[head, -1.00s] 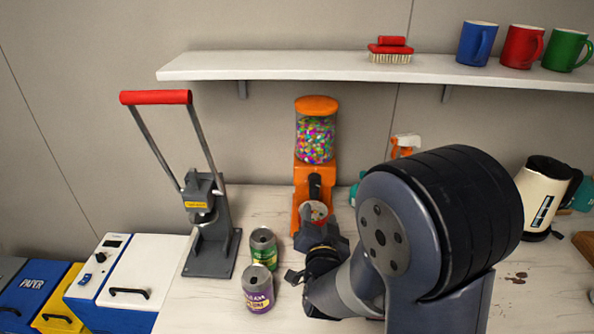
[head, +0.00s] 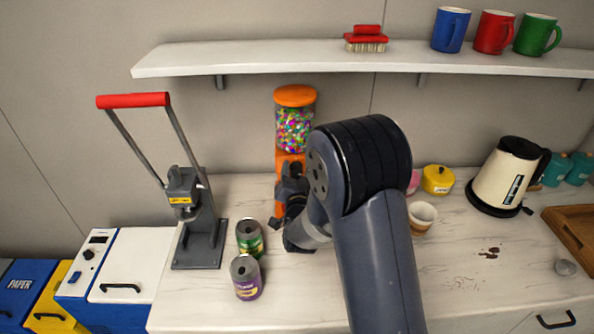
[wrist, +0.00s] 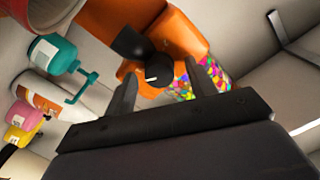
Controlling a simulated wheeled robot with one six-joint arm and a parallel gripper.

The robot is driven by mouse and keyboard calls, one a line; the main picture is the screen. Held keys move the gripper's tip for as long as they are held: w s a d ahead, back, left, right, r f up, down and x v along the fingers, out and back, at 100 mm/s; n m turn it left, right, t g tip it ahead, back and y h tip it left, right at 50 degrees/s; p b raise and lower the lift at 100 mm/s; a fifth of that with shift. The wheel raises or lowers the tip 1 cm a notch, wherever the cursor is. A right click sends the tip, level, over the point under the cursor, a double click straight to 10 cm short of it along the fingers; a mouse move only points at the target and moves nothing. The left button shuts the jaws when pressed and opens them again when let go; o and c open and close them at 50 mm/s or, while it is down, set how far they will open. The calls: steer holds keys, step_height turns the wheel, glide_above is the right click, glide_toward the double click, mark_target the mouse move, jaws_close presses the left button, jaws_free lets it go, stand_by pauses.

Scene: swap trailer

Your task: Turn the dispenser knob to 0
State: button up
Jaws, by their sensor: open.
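The orange dispenser (head: 295,125) stands at the back of the counter under the shelf, its clear jar full of colored candies. In the wrist view its orange body (wrist: 185,35) fills the upper middle. Its black knob (wrist: 158,68) carries a small white mark, seen at the knob's lower edge. My gripper (wrist: 160,88) is open, with one finger to each side of the knob and nothing visibly held. In the head view my gripper (head: 290,185) is in front of the dispenser's lower body and hides the knob there. I cannot read any number at the knob.
A lever press (head: 195,215) and two cans, green (head: 249,240) and purple (head: 246,278), stand to the left. A cup (head: 421,217), a yellow pot (head: 437,180) and a kettle (head: 507,175) stand to the right. The shelf (head: 350,57) hangs above.

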steer(key=shift+c, duration=0.4)
steer(key=c, duration=0.9)
steer(key=shift+w+n+b, duration=0.1)
steer(key=shift+n+b, duration=0.2)
steer(key=shift+b, duration=0.25)
steer(key=n+b, duration=0.2)
steer(key=shift+f+b, duration=0.15)
steer(key=shift+b, duration=0.15)
steer(key=n+b, duration=0.3)
steer(key=shift+a+n, duration=0.1)
steer(key=shift+n, duration=0.2)
steer(key=n+b, duration=0.1)
steer(key=n, duration=0.3)
steer(key=shift+b, duration=0.4)
steer(key=n, duration=0.4)
steer(key=shift+a+r+n, duration=0.1)
steer(key=shift+r+n, duration=0.1)
steer(key=shift+n, duration=0.1)
